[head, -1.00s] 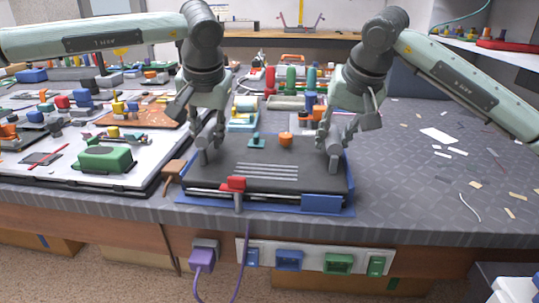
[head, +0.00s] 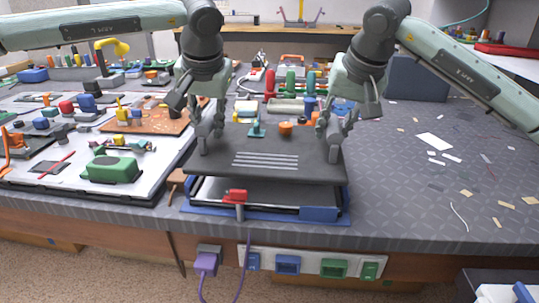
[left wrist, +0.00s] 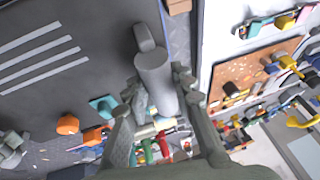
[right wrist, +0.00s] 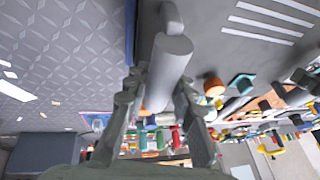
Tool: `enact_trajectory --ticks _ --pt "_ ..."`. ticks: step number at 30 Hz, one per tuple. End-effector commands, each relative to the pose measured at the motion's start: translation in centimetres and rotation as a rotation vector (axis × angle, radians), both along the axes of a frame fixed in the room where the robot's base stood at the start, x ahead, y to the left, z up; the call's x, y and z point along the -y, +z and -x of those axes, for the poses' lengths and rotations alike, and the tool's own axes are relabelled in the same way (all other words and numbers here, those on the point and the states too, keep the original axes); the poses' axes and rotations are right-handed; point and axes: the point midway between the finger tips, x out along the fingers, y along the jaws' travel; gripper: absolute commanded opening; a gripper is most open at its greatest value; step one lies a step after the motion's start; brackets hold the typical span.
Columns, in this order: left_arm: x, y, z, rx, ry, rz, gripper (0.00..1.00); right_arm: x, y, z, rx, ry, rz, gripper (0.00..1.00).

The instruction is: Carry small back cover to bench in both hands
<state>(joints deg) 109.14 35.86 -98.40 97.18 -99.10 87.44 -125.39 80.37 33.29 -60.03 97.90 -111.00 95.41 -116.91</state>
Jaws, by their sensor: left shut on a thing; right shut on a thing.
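The small back cover (head: 310,167) is a dark flat panel with pale slots, held level a little above a dark unit on a blue base (head: 320,214). A gap shows between them at the front. My left gripper (head: 207,132) is shut on a grey post at the cover's left side; the post also shows in the left wrist view (left wrist: 155,72). My right gripper (head: 331,130) is shut on a matching post at the right side, seen in the right wrist view (right wrist: 170,62). The bench (head: 400,190) has a dark grey patterned top.
A red clamp (head: 236,196) stands at the unit's front edge. A white mat (head: 60,178) with a green block (head: 110,169) and many parts lies left. Bottles and an orange knob (head: 286,128) are near the cover's far edge. The bench right of it is mostly clear, with scraps.

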Motion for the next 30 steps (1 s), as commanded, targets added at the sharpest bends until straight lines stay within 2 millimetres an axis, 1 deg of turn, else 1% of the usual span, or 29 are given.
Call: enact_trajectory --ticks 17,30 --pt "-0.1 0.3 -0.1 0.002 0.002 -0.001 0.0 0.1 0.3 0.0 0.001 -0.001 0.001 0.0" --pt "-0.1 3.6 -0.1 0.003 0.003 -0.001 0.0 0.1 3.6 -0.1 0.002 -0.003 0.001 0.0"
